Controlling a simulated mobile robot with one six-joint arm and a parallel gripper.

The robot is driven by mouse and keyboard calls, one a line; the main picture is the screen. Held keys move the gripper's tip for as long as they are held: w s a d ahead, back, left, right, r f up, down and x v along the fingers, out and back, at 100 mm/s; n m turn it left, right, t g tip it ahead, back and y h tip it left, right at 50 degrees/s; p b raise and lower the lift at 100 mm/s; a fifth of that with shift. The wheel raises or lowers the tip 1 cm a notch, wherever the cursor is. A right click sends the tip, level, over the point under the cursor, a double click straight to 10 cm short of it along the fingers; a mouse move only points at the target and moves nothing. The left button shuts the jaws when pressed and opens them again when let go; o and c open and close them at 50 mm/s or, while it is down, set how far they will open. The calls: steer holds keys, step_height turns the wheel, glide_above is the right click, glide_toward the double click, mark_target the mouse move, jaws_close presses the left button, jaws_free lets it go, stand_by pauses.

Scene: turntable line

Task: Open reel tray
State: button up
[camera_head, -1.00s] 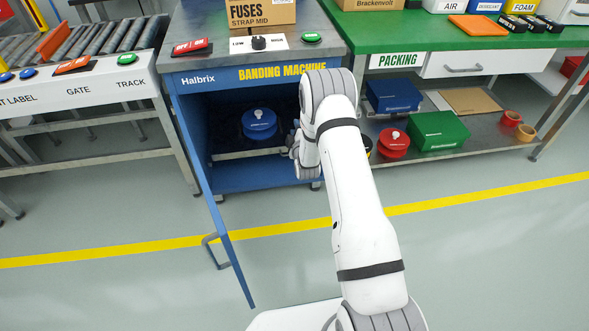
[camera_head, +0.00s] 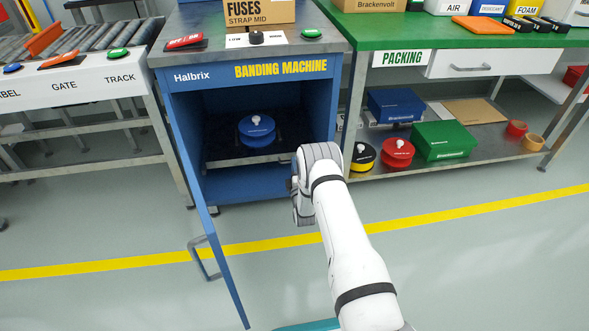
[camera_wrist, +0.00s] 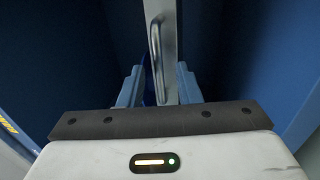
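The reel tray (camera_head: 225,162) is a dark shelf with a grey metal front edge inside the open blue banding machine (camera_head: 180,100). A blue reel (camera_head: 257,131) sits on it. In the wrist view the tray's grey front (camera_wrist: 165,20) with its bar handle (camera_wrist: 156,50) runs up between the fingers. My gripper (camera_wrist: 158,85) is open, with a finger on either side of that line; I cannot see contact. In the head view my gripper (camera_head: 293,187) is mostly hidden behind my wrist, in front of the cabinet's lower right side.
The cabinet door (camera_head: 207,215) hangs open to the front left, with a grey handle (camera_head: 203,258). The packing bench (camera_head: 400,40) stands at right, with red reel (camera_head: 397,152) and green box (camera_head: 441,140) on its lower shelf. The floor in front is clear.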

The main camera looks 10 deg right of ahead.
steer(key=shift+w+r, duration=0.15)
steer(key=shift+w, duration=0.35)
steer(key=shift+c, duration=0.3)
jaws_close()
